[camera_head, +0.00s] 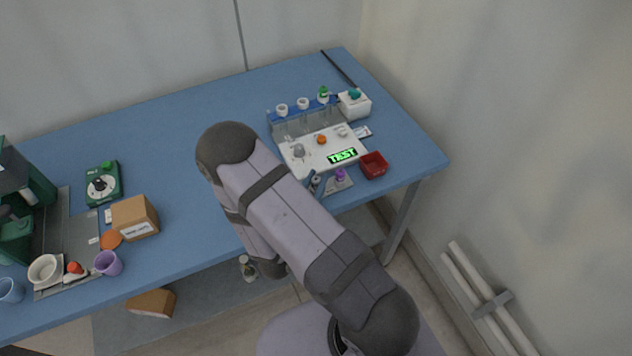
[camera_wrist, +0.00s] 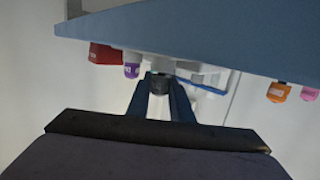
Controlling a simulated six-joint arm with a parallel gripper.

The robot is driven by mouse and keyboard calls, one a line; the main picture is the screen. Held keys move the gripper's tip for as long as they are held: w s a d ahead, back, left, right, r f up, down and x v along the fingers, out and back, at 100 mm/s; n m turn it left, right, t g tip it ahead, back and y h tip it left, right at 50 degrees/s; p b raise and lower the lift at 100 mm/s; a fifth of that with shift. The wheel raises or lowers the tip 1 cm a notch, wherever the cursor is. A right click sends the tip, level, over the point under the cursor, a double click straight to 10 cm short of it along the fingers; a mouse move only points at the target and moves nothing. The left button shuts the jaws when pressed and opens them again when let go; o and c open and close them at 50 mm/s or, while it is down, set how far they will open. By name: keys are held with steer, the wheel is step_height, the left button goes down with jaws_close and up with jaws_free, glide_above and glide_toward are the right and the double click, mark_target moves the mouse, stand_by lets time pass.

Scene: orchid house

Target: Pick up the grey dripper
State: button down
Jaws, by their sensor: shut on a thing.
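The grey dripper (camera_wrist: 158,83) shows in the wrist view as a small dark grey body between my two blue fingers. My gripper (camera_wrist: 160,98) is shut on it. In the head view my gripper (camera_head: 316,183) is at the table's front edge, just before the white device with the green TEST display (camera_head: 342,156). The arm hides part of the gripper there, and the dripper is too small to make out clearly. I cannot tell whether the dripper still touches the table.
A purple dripper (camera_head: 340,174) stands close right of my gripper, with a red tray (camera_head: 373,165) beyond it. A clear rack (camera_head: 303,117) stands behind the device. Orange (camera_wrist: 278,91) and pink (camera_wrist: 309,94) labelled things show in the wrist view. The back middle of the blue table (camera_head: 180,120) is clear.

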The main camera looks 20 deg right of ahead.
mark_target(316, 179)
steer(key=shift+r, duration=4.7)
